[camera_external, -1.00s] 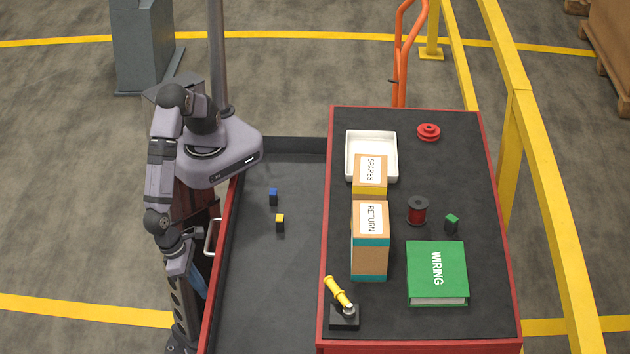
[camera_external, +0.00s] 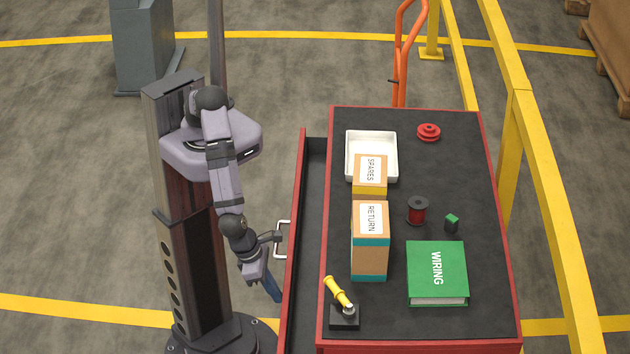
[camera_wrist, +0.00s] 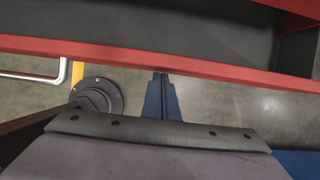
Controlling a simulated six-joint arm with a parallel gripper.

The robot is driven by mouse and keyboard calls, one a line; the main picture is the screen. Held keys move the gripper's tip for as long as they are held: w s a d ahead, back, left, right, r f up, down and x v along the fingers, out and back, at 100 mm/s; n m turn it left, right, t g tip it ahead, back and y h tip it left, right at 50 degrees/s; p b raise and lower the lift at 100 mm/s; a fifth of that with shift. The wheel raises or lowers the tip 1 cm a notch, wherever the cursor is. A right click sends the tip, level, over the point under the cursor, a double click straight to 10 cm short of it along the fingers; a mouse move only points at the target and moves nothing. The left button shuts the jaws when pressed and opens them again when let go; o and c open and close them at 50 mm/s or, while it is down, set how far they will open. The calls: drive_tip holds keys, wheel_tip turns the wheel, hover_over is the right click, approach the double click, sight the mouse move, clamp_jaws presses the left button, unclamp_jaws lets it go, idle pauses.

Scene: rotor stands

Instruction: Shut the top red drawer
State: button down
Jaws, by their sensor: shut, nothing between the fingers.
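The red drawer (camera_external: 301,165) of the cart sticks out to the left by a narrow strip, its dark inside partly showing. Its pale handle (camera_external: 283,238) is on the left face. My gripper (camera_external: 275,291) is shut and empty, with blue fingers, beside the drawer's outer face below the handle. In the wrist view, the fingertips (camera_wrist: 160,77) are at the red drawer edge (camera_wrist: 90,50), and the handle (camera_wrist: 35,77) is to their left. I cannot tell for sure whether they touch it.
On the red-edged cart top (camera_external: 490,210) stand a white tray (camera_external: 391,160), two labelled boxes (camera_external: 370,262), a green binder (camera_external: 437,270), a spool (camera_external: 418,211), a red pulley (camera_external: 428,132), a green block (camera_external: 452,222) and a yellow-handled device (camera_external: 338,292). A yellow rail (camera_external: 545,180) runs at right.

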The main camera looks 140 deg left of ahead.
drive_tip(key=w+a+p, duration=0.1)
drive_tip(key=w+a, duration=0.5)
drive_tip(key=shift+w+a, duration=0.3)
drive_tip(key=shift+w, duration=0.05)
drive_tip(key=shift+w+a+r, duration=0.1)
drive_tip(key=shift+w+a, duration=0.1)
drive_tip(key=shift+a, duration=0.05)
drive_tip(key=shift+w, duration=0.1)
drive_tip(key=shift+s+d, duration=0.3)
drive_tip(key=shift+d, duration=0.05)
drive_tip(key=s+d, duration=0.2)
drive_tip(key=shift+s+d+r, duration=0.1)
drive_tip(key=shift+s+d, duration=0.3)
drive_tip(key=b+v, duration=0.3)
drive_tip(key=v, duration=0.6)
drive_tip(key=shift+r, duration=0.3)
drive_tip(key=shift+s, duration=0.1)
